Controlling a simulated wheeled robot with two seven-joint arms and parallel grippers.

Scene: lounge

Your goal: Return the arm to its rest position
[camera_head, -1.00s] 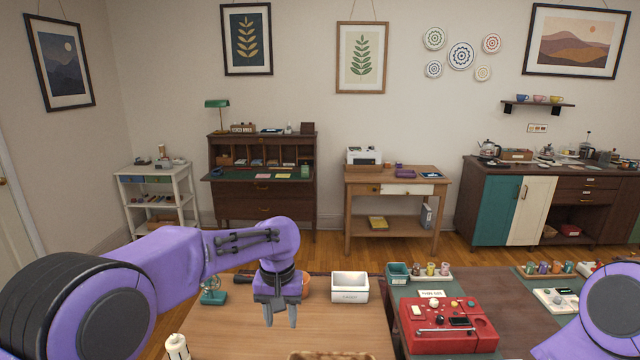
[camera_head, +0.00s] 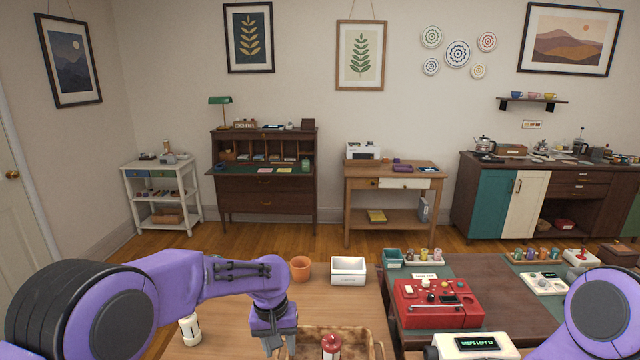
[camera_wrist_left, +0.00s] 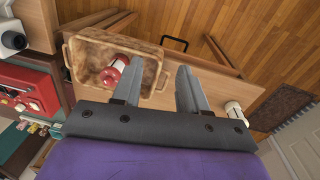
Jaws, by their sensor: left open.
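My left arm comes in from the left in the head view, bent at the elbow, with its purple left gripper (camera_head: 279,345) hanging fingers down over the wooden table, just left of a brown tray (camera_head: 378,352). In the left wrist view the two grey fingers (camera_wrist_left: 159,70) are apart with nothing held between them. The tray (camera_wrist_left: 82,36) there holds a red and white object (camera_wrist_left: 117,70), beyond the left finger. The purple right arm (camera_head: 603,310) shows at the right edge, its gripper out of view.
On the table stand a white candle-like object (camera_head: 190,330), an orange pot (camera_head: 300,268) and a white bin (camera_head: 348,270). To the right are a red box-shaped device (camera_head: 437,305) and a white device with a lit display (camera_head: 475,345). Bare tabletop lies left of the tray.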

